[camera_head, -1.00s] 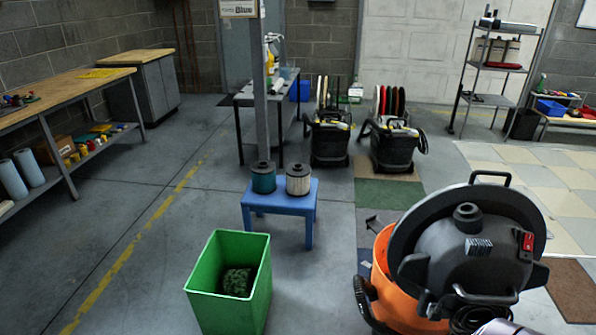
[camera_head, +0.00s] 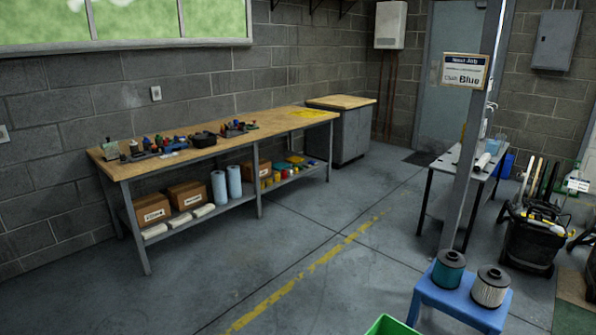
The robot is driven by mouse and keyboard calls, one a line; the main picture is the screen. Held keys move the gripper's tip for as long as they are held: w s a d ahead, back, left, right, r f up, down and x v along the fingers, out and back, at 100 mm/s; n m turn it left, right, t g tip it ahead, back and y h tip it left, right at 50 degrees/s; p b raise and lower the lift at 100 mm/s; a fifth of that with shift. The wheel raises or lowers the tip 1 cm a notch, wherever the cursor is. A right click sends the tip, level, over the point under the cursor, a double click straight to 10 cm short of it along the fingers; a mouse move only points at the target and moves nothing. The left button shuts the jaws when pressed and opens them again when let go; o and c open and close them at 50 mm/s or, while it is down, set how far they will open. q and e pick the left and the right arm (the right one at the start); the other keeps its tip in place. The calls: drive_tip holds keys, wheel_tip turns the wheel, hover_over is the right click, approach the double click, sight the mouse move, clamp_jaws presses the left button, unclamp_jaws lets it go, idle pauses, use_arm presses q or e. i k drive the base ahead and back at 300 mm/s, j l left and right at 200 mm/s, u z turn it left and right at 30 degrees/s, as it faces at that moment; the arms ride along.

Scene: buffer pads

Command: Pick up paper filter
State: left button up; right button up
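Two cylindrical filters stand upright, side by side, on a small blue stool at the lower right of the head view. The left one is a teal filter (camera_head: 448,274) with a dark top. The right one is a pale, pleated filter (camera_head: 490,290) with a dark top and a hole in its middle; it looks like paper. The blue stool (camera_head: 462,305) is cut off at the bottom edge. Neither of my grippers is in view.
A green bin (camera_head: 390,326) shows its rim at the bottom. A metal post (camera_head: 470,160) with a sign (camera_head: 463,71) reading "Blue" rises behind the stool. A long wooden workbench (camera_head: 225,138) lines the left wall. The floor between is clear.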

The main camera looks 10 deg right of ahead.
sight(490, 284)
drive_tip(key=i+j+u, duration=0.1)
drive_tip(key=i, duration=1)
drive_tip(key=i+j, duration=0.25)
drive_tip(key=i, duration=0.85)
drive_tip(key=i+l+z, duration=0.2)
drive_tip(key=i+z, duration=0.65)
drive_tip(key=i, duration=0.15)
drive_tip(key=i+j+z, duration=0.1)
drive_tip(key=i+z, duration=0.35)
drive_tip(key=i+j+z, duration=0.45)
drive_tip(key=i+l, duration=0.1)
